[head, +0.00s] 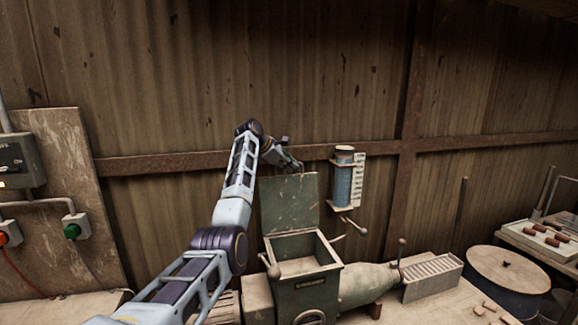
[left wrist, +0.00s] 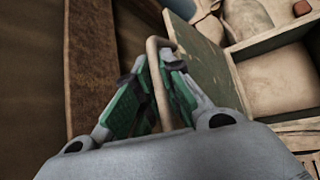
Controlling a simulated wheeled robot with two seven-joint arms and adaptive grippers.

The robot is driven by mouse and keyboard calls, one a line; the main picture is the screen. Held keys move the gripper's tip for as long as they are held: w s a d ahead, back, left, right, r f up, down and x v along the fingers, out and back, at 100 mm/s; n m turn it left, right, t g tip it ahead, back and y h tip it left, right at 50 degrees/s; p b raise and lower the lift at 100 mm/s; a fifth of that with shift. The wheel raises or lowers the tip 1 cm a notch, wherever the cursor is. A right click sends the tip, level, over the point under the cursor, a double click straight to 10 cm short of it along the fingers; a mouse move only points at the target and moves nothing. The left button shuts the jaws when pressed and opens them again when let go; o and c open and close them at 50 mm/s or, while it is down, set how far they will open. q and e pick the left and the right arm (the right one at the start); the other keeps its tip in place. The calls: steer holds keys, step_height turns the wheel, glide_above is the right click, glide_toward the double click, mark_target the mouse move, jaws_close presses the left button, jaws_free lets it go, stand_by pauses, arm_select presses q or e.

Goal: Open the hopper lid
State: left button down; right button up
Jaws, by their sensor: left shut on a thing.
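The hopper (head: 303,252) is a dark green box with a pale interior, on a machine on the bench. Its green lid (head: 289,203) stands up at the back edge, roughly upright, so the box is open at the top. My left gripper (head: 293,167) is at the top edge of the lid. In the left wrist view my left gripper (left wrist: 157,95) has its green-padded fingers closed around a tan bar handle (left wrist: 155,70) beside the lid (left wrist: 199,57). The open hopper (left wrist: 277,70) shows at the right there. My right gripper is not in view.
A blue cylinder (head: 342,185) with a scale hangs on the wall right of the lid. Levers with knobs and a ribbed tray (head: 431,278) stand right of the hopper. A round drum (head: 508,275) is at the far right. A switch panel (head: 60,200) is at the left.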

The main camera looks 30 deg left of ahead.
arm_select(q)
steer(key=shift+a+r, duration=0.15)
steer(key=shift+r, duration=0.15)
steer(key=c, duration=1.9)
jaws_free()
steer(key=o, duration=0.4)
steer(key=shift+w+f, duration=0.15)
steer(key=shift+f, duration=0.05)
steer(key=shift+v, duration=6.05)
steer(key=shift+f, duration=0.2)
